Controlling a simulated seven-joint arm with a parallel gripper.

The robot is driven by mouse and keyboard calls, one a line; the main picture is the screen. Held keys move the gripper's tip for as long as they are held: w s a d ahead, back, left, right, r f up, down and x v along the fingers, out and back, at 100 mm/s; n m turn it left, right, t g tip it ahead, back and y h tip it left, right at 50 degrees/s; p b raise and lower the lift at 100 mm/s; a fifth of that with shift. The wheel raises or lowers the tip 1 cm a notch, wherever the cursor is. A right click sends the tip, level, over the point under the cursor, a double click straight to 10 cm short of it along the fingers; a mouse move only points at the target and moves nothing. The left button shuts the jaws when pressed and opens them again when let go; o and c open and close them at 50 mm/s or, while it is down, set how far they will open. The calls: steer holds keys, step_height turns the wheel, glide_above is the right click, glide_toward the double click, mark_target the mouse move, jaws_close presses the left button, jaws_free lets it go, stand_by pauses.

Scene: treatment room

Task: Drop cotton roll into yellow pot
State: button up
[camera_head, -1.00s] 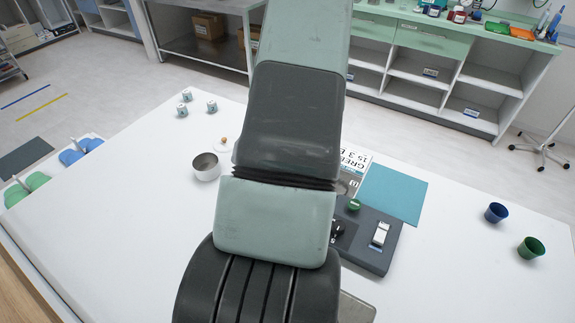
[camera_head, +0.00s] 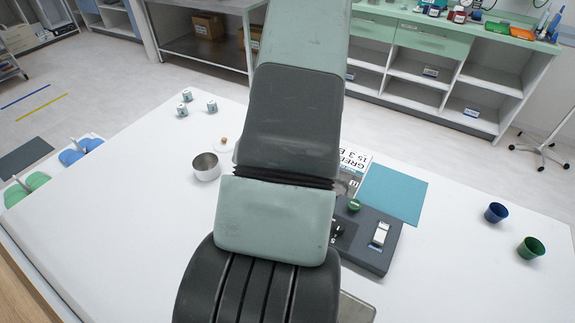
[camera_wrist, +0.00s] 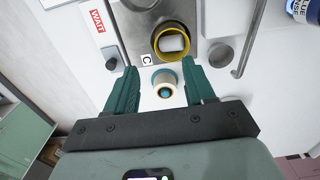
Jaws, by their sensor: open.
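The yellow pot (camera_wrist: 187,45) shows near the top middle of the wrist view, standing on a metal tray beside a "C" label. A white cylinder that looks like the cotton roll (camera_wrist: 173,43) lies inside its rim. My gripper (camera_wrist: 160,74) is open, with its two teal fingers spread and nothing held between them. The pot is ahead of the fingertips. In the head view my arm hides the gripper, and the pot and roll do not show.
A cream ring with a teal centre (camera_wrist: 165,83) lies between the finger lines, just below the pot. The metal tray (camera_wrist: 207,22), a grey disc (camera_wrist: 221,54) and a red "WAIT" sign (camera_wrist: 96,20) are close by. Blue (camera_head: 496,212) and green (camera_head: 531,247) cups stand right.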

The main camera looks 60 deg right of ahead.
step_height(320, 180, up, 11)
steer(key=shift+f, duration=0.15)
stand_by(0.6)
steer(key=w+a+r+m+t+h, duration=0.15)
steer(key=w+a+r, duration=0.35)
steer(key=a+r, duration=0.55)
steer(key=w+a+r+m+t+h, duration=0.15)
steer(key=w+a+r, duration=0.5)
steer(key=a, duration=0.65)
steer(key=s+a+r+n+t+y, duration=0.1)
steer(key=s+a+r, duration=0.1)
steer(key=s+a, duration=0.5)
steer(key=s+a+r+n+t+y, duration=0.1)
steer(key=s+a, duration=0.6)
steer(key=a, duration=0.8)
step_height(320, 180, up, 3)
steer(key=shift+s+a+f+n+t+y, duration=0.15)
steer(key=shift+s+a+n+t+y, duration=0.2)
steer(key=shift+n+y, duration=0.25)
